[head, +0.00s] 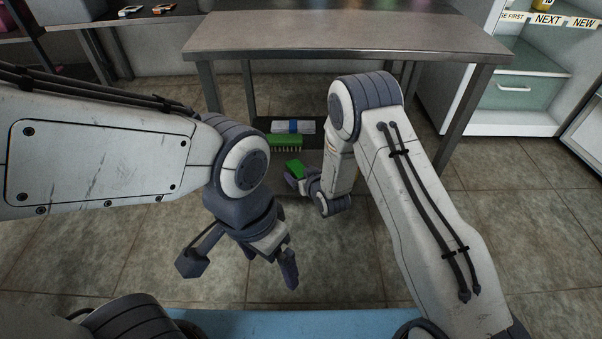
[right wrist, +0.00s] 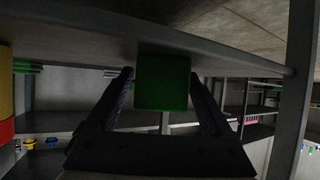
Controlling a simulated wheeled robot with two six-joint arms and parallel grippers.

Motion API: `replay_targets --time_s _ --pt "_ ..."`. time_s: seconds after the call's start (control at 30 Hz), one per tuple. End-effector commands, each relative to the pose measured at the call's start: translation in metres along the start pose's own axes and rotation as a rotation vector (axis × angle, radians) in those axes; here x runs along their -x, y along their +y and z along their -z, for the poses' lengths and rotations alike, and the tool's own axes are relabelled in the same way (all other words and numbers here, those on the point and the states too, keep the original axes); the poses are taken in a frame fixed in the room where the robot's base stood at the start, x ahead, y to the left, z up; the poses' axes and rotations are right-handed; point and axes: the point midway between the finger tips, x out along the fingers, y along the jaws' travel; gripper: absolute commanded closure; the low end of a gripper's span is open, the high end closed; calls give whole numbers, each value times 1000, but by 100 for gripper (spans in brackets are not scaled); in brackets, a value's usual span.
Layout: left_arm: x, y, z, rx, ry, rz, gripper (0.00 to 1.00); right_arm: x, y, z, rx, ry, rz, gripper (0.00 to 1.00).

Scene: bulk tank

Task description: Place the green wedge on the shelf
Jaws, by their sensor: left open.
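The green wedge (head: 293,168) is held in front of the steel table. My right gripper (head: 299,178) is shut on it. In the right wrist view the wedge's green face (right wrist: 163,82) fills the gap between the two fingers, below a grey overhead panel. A dark low shelf (head: 262,124) shows under the table, behind the wedge; my right arm hides part of it. I cannot tell from these views whether the wedge touches the shelf. My left gripper (head: 240,266) is open and empty above the tiled floor, at lower left of the wedge.
A green brush (head: 285,142) and a white roll with a blue band (head: 292,127) lie on the low shelf. The steel table (head: 345,33) has a bare top and its legs stand on both sides. A white cabinet (head: 520,75) stands at right.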

Motion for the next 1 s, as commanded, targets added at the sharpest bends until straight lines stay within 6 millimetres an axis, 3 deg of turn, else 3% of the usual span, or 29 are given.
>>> replay_targets --time_s 0.37,0.7,1.0 --pt "6 0 0 0 0 0 6 5 0 5 0 -1 0 15" --pt "55 4 3 0 0 0 6 71 0 8 -1 -6 0 15" --pt "79 6 4 0 0 0 6 116 0 4 0 -3 -1 15"
